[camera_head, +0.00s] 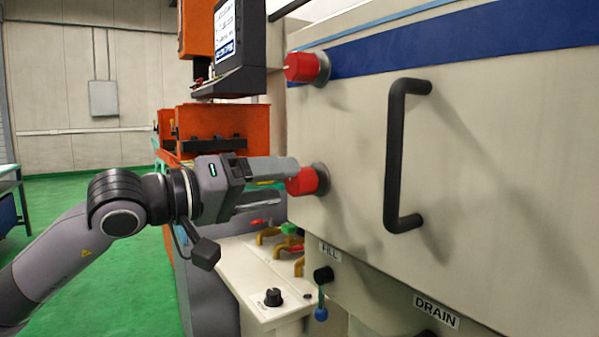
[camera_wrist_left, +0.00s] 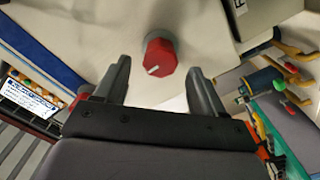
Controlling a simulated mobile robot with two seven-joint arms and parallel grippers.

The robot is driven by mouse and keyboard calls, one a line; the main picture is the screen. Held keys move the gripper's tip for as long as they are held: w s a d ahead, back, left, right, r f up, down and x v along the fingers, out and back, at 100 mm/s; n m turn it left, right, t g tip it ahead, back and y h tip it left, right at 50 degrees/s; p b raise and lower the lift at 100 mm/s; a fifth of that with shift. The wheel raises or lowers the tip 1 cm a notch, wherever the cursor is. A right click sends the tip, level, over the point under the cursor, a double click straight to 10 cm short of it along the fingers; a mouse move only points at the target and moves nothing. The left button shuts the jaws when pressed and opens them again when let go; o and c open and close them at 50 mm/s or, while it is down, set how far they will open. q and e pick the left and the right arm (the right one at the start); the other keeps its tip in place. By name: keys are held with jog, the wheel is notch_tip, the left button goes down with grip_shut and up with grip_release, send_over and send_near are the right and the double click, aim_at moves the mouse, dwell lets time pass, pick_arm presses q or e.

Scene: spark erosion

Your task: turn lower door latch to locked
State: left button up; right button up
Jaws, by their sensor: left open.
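The lower door latch (camera_head: 308,181) is a red knob on a grey round base on the beige door (camera_head: 480,150). In the left wrist view the red latch (camera_wrist_left: 160,56) shows a white mark on its face. My left gripper (camera_head: 285,182) is open, with its fingers pointing at the latch. In the left wrist view the latch appears beyond and between the two fingertips (camera_wrist_left: 158,80), and the fingers are not closed on it. In the head view a finger overlaps the latch's left edge. I cannot tell whether they touch. My right gripper is not in view.
An upper red latch (camera_head: 305,68) sits above on the same door. A black handle (camera_head: 398,155) stands out to the right. A monitor (camera_head: 235,45) hangs above the gripper.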

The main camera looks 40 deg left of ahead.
aim_at(290, 182)
pick_arm(q)
jog(key=p+x, duration=0.3)
jog(key=x, duration=0.1)
jog(key=shift+w+d+r, duration=0.1)
jog(key=shift+w, duration=0.1)
jog(key=shift+w+d, duration=0.1)
jog(key=shift+w, duration=0.1)
jog(key=c, duration=1)
